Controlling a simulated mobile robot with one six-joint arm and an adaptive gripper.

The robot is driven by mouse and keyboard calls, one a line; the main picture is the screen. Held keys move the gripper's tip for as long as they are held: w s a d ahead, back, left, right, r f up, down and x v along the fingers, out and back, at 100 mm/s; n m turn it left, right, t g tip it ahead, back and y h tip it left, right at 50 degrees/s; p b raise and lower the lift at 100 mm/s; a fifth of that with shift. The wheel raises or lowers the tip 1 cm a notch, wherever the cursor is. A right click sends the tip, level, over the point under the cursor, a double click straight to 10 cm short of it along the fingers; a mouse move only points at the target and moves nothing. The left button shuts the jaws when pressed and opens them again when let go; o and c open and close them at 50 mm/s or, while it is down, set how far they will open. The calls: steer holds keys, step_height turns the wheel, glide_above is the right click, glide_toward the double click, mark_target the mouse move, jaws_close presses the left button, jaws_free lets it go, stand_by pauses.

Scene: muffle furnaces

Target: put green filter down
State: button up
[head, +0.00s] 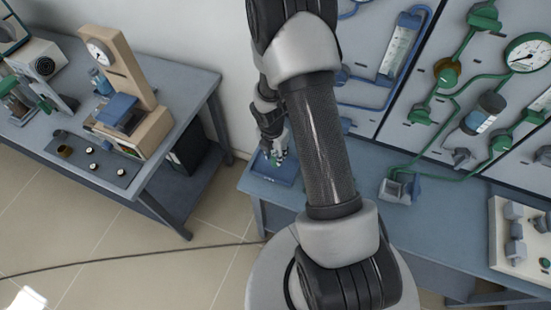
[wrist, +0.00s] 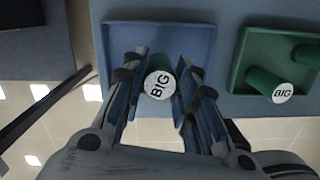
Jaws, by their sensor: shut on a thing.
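My gripper (wrist: 157,88) is shut on a green filter (wrist: 158,82), a cylinder whose white end reads "BIG" and faces the wrist camera. The filter is between the two fingers, over the blue tray (wrist: 114,38). I cannot tell whether it touches the tray floor. In the head view my gripper (head: 277,156) is small and low at the blue tray (head: 283,183) on the left end of the bench, and my arm covers much of the view there.
In the wrist view a green tray (wrist: 242,55) right of the blue tray holds another green cylinder marked "BIG" (wrist: 282,93) and a further green piece (wrist: 306,55). The blue-grey bench (head: 450,228) has panels with pipes behind it. A separate table (head: 185,115) stands left across a gap.

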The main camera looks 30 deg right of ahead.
steer(key=shift+f+b, duration=0.4)
steer(key=shift+f, duration=0.75)
steer(key=shift+f, duration=0.2)
steer(key=o, duration=1)
steer(key=shift+o, duration=0.2)
steer(key=shift+r, duration=0.15)
